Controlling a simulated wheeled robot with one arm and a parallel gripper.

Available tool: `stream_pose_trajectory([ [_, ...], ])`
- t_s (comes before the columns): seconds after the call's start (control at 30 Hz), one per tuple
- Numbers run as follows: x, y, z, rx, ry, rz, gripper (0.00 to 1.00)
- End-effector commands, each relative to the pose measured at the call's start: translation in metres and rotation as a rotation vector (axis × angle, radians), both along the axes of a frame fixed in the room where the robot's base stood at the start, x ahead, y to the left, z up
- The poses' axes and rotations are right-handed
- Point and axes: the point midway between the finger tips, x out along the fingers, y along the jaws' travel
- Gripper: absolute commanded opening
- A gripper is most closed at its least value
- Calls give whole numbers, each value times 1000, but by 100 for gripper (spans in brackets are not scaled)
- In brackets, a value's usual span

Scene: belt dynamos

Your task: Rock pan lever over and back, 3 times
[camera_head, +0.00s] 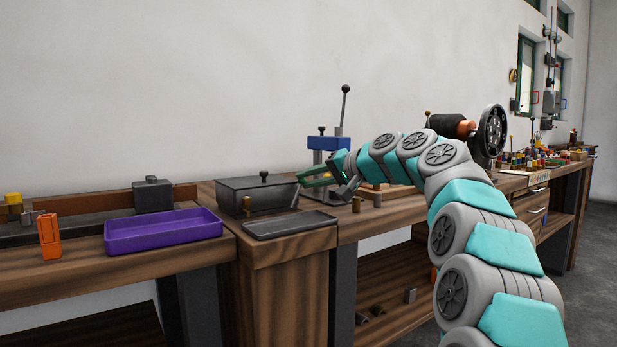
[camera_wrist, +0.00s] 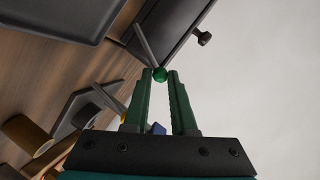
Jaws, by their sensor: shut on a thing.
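The pan lever shows in the wrist view as a thin grey rod (camera_wrist: 145,45) with a green ball knob (camera_wrist: 160,74). My gripper (camera_wrist: 160,73) has its two green fingers shut on this knob, with the ball between the fingertips. The rod runs up and left from the knob, toward the edge of a dark lidded box (camera_wrist: 168,28). In the head view my gripper (camera_head: 302,180) is at the right side of this box.
A flat dark tray (camera_head: 290,224) lies in front of the box. A blue press (camera_head: 328,143) with a tall black-knobbed handle (camera_head: 344,100) stands behind my gripper. A purple tray (camera_head: 163,231) is at the left.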

Motion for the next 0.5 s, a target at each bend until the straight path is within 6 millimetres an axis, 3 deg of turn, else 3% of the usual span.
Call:
stream_pose_trajectory([
  [0.3,0,1,-3,-1,6,3,0],
  [0.33,0,1,-3,-1,6,3,26],
  [0.5,0,0,-2,-1,5,2,46],
])
